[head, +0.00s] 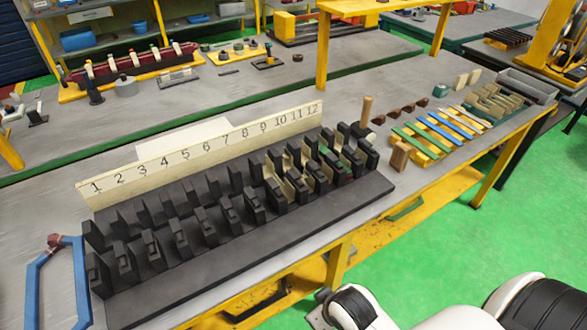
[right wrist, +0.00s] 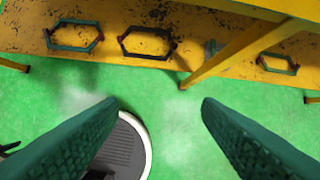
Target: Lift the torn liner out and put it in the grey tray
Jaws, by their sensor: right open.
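The dark stator block (head: 235,265) lies along the front of the grey bench, its slots marked by a cream board (head: 205,150) numbered 1 to 12. Cream liners (head: 297,183) sit in several slots toward the high-number end; I cannot tell which one is torn. A little green and red shows among the teeth near the right end. The grey tray (head: 528,86) stands at the bench's far right end. My right gripper (right wrist: 158,104) is open and empty above the green floor, away from the block. My left gripper is not in view.
Coloured strips (head: 440,132), tan formed pieces (head: 490,104), a wooden block (head: 399,155) and an upright wooden peg (head: 367,107) stand between block and tray. A blue hexagonal coil (head: 35,295) lies at left. Coil frames (right wrist: 147,42) lie on the yellow lower shelf.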

